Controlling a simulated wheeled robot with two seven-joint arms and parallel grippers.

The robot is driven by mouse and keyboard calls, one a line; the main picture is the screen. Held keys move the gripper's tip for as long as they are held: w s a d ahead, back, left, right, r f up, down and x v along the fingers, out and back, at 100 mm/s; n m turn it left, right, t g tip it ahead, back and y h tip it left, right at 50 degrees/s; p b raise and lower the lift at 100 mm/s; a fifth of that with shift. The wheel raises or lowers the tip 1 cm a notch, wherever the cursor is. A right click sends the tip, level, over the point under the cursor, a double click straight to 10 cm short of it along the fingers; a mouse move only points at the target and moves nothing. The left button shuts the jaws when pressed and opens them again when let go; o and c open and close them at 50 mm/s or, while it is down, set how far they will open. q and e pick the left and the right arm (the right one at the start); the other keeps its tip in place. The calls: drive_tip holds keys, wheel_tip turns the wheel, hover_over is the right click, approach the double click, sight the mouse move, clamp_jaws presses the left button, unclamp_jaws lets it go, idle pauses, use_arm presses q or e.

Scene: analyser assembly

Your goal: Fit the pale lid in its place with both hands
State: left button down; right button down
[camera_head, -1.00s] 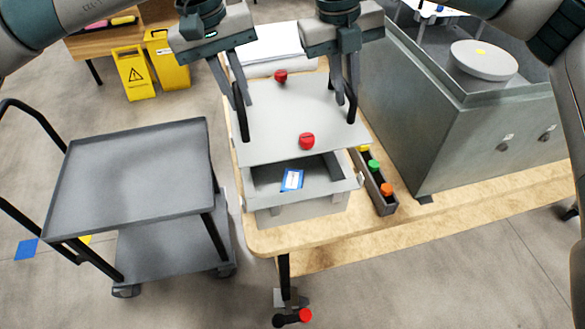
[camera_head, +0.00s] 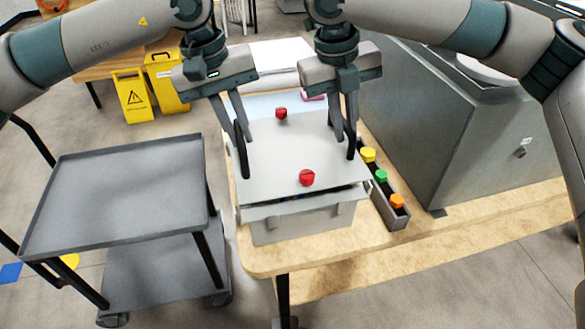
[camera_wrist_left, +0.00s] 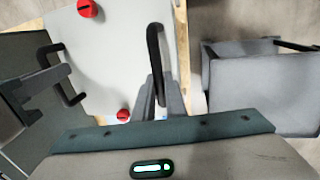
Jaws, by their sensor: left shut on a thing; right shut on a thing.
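The pale lid (camera_head: 290,150) is a flat light-grey plate with two red knobs and a black handle at each side. It lies over the grey box (camera_head: 303,222) on the table and covers its opening. A thin dark gap shows along the front edge, so I cannot tell if it is fully seated. My left gripper (camera_head: 241,145) is shut on the lid's left handle, which also shows in the left wrist view (camera_wrist_left: 155,62). My right gripper (camera_head: 348,135) is shut on the right handle. The box's inside is hidden.
A narrow tray (camera_head: 397,221) with yellow, green and orange caps stands close to the right of the box. A large grey machine (camera_head: 430,125) stands further right. A grey cart (camera_head: 120,190) is at the left. The wooden table (camera_head: 470,222) is bare at the front right.

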sight(342, 145)
use_arm(q)
drive_tip(key=shift+a+f, duration=0.15)
drive_tip(key=shift+f, duration=0.1)
use_arm(e)
drive_tip(key=shift+d+f, duration=0.15)
drive_tip(key=shift+f, duration=0.05)
